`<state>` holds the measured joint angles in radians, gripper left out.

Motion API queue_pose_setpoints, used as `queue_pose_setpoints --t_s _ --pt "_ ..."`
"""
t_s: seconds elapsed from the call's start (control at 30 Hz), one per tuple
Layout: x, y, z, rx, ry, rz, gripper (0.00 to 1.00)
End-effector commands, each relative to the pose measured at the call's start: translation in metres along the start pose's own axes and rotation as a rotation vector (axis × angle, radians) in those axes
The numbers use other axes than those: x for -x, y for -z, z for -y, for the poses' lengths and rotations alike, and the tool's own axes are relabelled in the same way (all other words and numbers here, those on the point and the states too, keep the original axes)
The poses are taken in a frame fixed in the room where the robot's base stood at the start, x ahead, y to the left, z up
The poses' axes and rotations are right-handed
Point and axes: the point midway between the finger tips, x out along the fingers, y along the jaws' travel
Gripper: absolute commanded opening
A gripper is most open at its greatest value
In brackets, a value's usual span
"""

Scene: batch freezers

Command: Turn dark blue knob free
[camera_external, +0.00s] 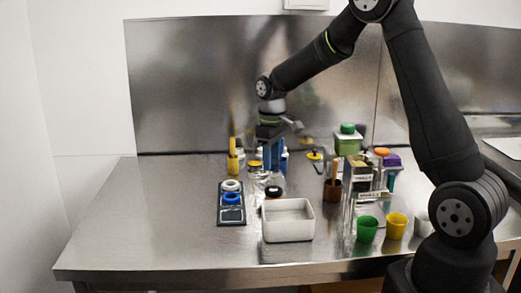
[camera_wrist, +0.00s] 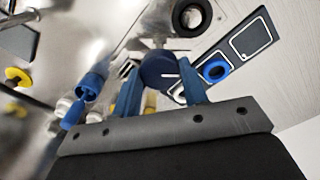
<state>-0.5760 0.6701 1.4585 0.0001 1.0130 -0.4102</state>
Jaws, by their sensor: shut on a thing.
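The dark blue knob (camera_wrist: 158,70), round with a white line on its face, sits between the two blue fingers of my gripper (camera_wrist: 161,88) in the wrist view. The fingers are shut on it. In the external view my gripper (camera_external: 271,160) points down at the back middle of the table, and I cannot make out the knob there. What the knob is mounted on is mostly hidden by the gripper and blur.
A dark panel (camera_external: 222,214) with a white ring and a blue ring (camera_external: 232,198) lies front left of the gripper. A white bin (camera_external: 288,232), green cup (camera_external: 367,230) and yellow cup (camera_external: 396,227) stand in front. The table's left side is clear.

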Motion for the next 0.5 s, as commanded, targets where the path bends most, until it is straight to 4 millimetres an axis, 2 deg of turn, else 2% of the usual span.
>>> queue_pose_setpoints --t_s 0.5 --pt "0.0002 0.0 -0.0004 -0.469 0.0 0.0 0.17"
